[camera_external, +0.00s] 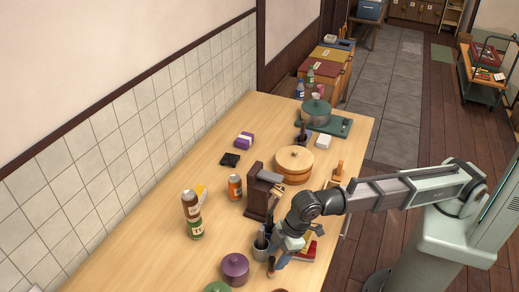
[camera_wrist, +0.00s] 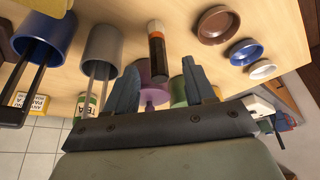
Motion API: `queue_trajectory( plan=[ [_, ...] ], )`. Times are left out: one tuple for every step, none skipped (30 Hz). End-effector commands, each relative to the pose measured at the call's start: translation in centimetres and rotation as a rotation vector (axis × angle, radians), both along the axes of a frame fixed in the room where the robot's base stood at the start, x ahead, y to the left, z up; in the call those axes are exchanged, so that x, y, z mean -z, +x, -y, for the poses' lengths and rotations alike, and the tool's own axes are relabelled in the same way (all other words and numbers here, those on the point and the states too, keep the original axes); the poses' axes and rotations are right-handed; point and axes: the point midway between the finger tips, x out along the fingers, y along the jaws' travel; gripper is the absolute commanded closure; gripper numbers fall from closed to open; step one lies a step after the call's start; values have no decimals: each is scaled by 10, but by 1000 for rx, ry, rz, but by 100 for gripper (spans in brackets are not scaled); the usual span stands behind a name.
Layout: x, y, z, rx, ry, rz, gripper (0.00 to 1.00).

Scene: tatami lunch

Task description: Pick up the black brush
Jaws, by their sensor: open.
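My gripper (camera_wrist: 162,68) is open, with its two fingers apart in the wrist view. In the external view my gripper (camera_external: 276,256) is low over the near part of the table. A slim dark item (camera_wrist: 157,50) with a brown body, an orange band and a pale end shows between the fingertips; I cannot tell whether it is the black brush. The grey cup (camera_external: 259,252) also shows beside my gripper in the external view, with dark items sticking up.
A purple pot (camera_external: 235,267) and a green pot (camera_external: 217,288) stand near my gripper. A dark wooden block (camera_external: 257,199) stands behind the grey cup. Brown (camera_wrist: 214,24), blue (camera_wrist: 245,52) and white (camera_wrist: 262,70) round dishes lie to the right in the wrist view.

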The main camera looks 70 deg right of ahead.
Motion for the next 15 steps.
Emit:
queue_trajectory(
  plan=[
    [6, 2, -1, 0, -1, -1, 46],
    [9, 3, -2, 0, -2, -2, 46],
    [13, 5, -3, 0, -1, -1, 46],
    [17, 6, -4, 0, -1, -1, 46],
    [20, 8, -5, 0, -1, -1, 46],
    [25, 9, -6, 0, -1, -1, 46],
    [29, 10, -7, 0, -1, -1, 46],
    [32, 11, -8, 0, -1, -1, 46],
    [35, 12, -9, 1, 0, -1, 46],
    [37, 12, -10, 1, 0, 0, 46],
    [38, 12, -10, 1, 0, 0, 46],
    [40, 13, -11, 1, 0, 0, 46],
    [40, 13, -11, 1, 1, 0, 46],
    [40, 13, -11, 1, 1, 0, 46],
    [40, 13, -11, 1, 1, 0, 46]
  ],
)
